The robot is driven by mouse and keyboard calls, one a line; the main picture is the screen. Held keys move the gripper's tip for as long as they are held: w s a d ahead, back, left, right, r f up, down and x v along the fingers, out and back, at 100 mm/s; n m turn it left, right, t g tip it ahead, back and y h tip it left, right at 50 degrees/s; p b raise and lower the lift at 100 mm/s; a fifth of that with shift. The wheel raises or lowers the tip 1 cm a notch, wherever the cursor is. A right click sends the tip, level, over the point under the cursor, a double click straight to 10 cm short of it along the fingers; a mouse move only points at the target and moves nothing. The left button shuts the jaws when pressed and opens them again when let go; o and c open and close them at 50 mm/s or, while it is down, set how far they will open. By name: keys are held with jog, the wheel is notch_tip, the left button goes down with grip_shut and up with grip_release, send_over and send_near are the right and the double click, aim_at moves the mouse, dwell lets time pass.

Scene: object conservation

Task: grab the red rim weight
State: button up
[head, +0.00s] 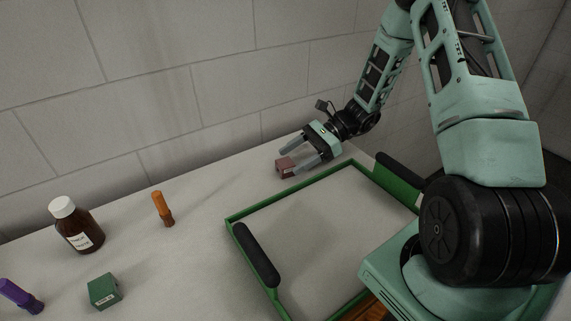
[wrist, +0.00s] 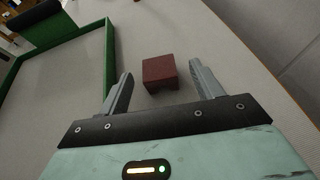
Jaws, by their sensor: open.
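The red rim weight (wrist: 159,73) is a small dull-red block on the pale table. My gripper (wrist: 159,80) is open, with one finger on each side of the block. In the head view my gripper (head: 294,164) is low over the table at the block.
A green-rimmed tray (head: 285,195) with black handles lies close to my gripper. A brown bottle (head: 82,235), an orange marker-like object (head: 163,209), a green box (head: 104,291) and a purple object (head: 18,295) stand at left. A block wall (head: 220,80) rises behind the table.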

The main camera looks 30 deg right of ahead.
aim_at(288, 162)
jog(key=p+x, duration=0.2)
jog(key=x, duration=0.3)
jog(key=shift+a, duration=0.15)
jog(key=shift+c, duration=0.3)
jog(key=c, duration=1.1)
jog(key=shift+r, duration=0.1)
